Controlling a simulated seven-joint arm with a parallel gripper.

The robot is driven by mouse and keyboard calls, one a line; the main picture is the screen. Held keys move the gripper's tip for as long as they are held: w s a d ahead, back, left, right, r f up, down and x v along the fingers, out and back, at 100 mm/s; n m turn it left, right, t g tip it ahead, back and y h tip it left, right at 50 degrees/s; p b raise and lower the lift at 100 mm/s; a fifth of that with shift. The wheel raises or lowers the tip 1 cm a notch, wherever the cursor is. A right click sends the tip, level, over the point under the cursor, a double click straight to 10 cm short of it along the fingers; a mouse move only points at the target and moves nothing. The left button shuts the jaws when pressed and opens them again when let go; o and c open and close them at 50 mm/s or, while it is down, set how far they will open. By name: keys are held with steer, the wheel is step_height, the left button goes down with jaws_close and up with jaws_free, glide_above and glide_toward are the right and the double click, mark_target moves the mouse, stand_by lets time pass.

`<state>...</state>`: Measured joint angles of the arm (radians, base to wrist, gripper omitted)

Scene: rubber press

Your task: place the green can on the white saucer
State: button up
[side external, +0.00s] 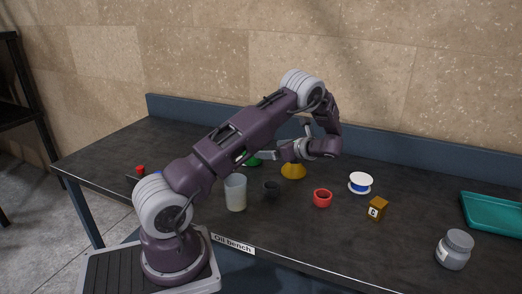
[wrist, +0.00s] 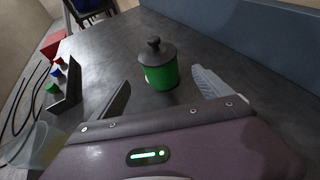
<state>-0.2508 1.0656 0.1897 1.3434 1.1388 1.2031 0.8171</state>
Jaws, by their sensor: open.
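The green can (wrist: 161,77) has a dark lid with a round knob and stands upright on the dark bench in the wrist view.
A yellow cone (side external: 293,171), dark cup (side external: 271,188), translucent cup (side external: 235,193) and red ring-like cup (side external: 322,198) stand nearby. A lettered block (side external: 377,208), grey jar (side external: 455,250) and teal tray (side external: 492,212) are rightward. A dark bracket with coloured knobs (wrist: 66,92) is left.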

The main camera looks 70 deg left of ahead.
steer(key=s+d+r+n+t+h, duration=0.2)
steer(key=s+d+r+n+h, duration=0.15)
steer(key=d+r, duration=0.5)
steer(key=s+d+r+n+t+h, duration=0.2)
steer(key=d+r+n+t+h, duration=0.3)
steer(key=d, duration=0.7)
steer(key=s+d+r+n+t+h, duration=0.2)
steer(key=s+d, duration=0.5)
steer(key=d, duration=0.2)
steer(key=s+d+r+n+t+h, duration=0.1)
steer(key=s+d+r+n+h, duration=0.1)
steer(key=s+d, duration=0.6)
steer(key=shift+d+r+n+t, duration=0.25)
steer(key=shift+d+n+t, duration=0.25)
steer(key=shift+d, duration=0.45)
